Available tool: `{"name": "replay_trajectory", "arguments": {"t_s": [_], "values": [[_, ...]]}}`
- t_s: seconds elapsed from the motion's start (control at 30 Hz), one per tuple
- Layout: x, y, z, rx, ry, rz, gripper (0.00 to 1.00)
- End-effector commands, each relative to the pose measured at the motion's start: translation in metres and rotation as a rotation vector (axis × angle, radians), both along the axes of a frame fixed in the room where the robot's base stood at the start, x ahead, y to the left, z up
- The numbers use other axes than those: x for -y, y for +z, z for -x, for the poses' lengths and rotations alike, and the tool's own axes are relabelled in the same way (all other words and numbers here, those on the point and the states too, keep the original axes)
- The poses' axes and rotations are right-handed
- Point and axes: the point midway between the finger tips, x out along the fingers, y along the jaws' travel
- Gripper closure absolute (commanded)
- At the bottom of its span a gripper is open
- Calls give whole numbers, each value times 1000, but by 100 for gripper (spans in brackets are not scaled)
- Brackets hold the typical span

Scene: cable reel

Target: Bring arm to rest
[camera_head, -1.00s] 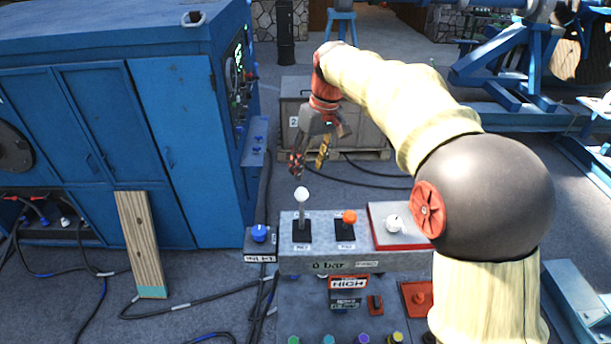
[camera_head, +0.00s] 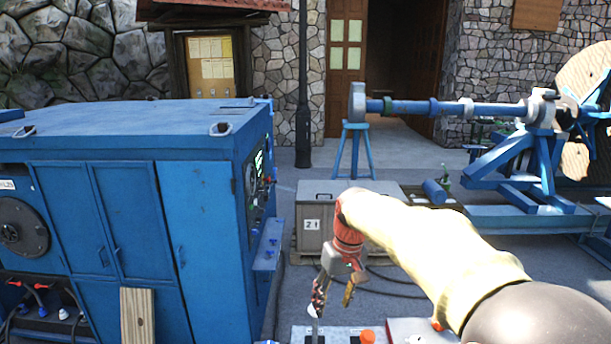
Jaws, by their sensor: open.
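My gripper (camera_head: 334,296) hangs at the end of my cream-covered arm, pointing down, with its fingers apart and nothing seen between them. It appears just above or in front of the grey control panel (camera_head: 302,335) at the bottom edge; the gap between them cannot be judged. A lever shaft shows just below the left finger. An orange knob (camera_head: 367,337) on the panel is to the right of the fingers. The lower part of the panel is out of view.
A large blue cabinet (camera_head: 130,180) stands on the left. A grey crate (camera_head: 312,222) is behind my gripper. A cable reel (camera_head: 588,120) on a blue frame (camera_head: 525,185) stands at the back right. A wooden plank (camera_head: 138,316) leans on the cabinet. Cables lie on the floor.

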Motion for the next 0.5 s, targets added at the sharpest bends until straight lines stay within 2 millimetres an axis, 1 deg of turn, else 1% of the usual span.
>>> {"name": "replay_trajectory", "arguments": {"t_s": [0.03,0.17,0.2,0.27,0.3,0.37,0.4,0.47,0.5], "values": [[7,-10,16,5,-26,7,51],[28,-32,60,33,-101,23,51],[35,-39,75,44,-123,28,51],[45,-51,99,64,-156,33,51],[52,-59,115,79,-177,36,51],[62,-72,138,103,-204,40,51],[68,-81,154,117,-222,42,51],[76,-95,177,143,-246,44,51],[82,-106,192,158,-260,46,51]]}}
